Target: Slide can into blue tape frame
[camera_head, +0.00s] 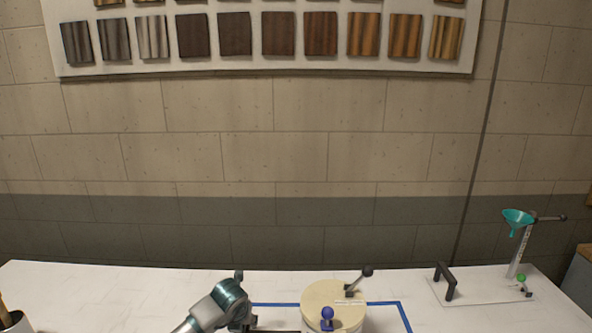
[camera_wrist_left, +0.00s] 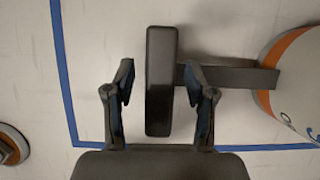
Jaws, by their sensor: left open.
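The can (camera_head: 318,319) has a beige lid with a purple knob and a black lever. In the left wrist view its orange and white side (camera_wrist_left: 300,82) shows at the right edge. A dark handle (camera_wrist_left: 160,85) stands out from it on a flat arm. The blue tape frame (camera_head: 275,304) lies on the table around the can's area; whether the can's base is wholly inside is hidden. My left gripper (camera_head: 242,313) is at the can's left. In the wrist view it (camera_wrist_left: 160,100) is open, with its fingers apart on either side of the handle. My right gripper is not in view.
A clear plate with a black handle (camera_head: 445,281) and a stand with a teal funnel (camera_head: 517,217) are at the right. A pot (camera_head: 14,322) is at the far left. The white table (camera_head: 110,290) is otherwise bare at left.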

